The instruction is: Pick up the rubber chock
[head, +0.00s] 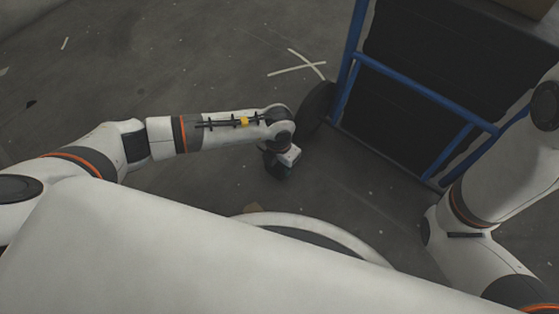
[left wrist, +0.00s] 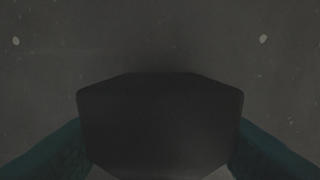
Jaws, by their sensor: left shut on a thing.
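The rubber chock (left wrist: 160,125) is a dark, nearly black block with bevelled upper corners. In the left wrist view it fills the lower middle, between the two teal fingers of my left gripper, which is shut on it. In the head view my left gripper (head: 277,168) points down at the end of the left arm, low over the grey floor. There the chock cannot be told apart from the dark gripper. My right arm shows at the right edge, but its gripper is not in view.
A blue-framed cart (head: 427,92) with dark panels stands to the right of my left gripper. Its black wheel (head: 317,105) is close to my left wrist. White crossed tape (head: 298,67) marks the floor behind. The floor (head: 120,75) at the upper left is mostly clear.

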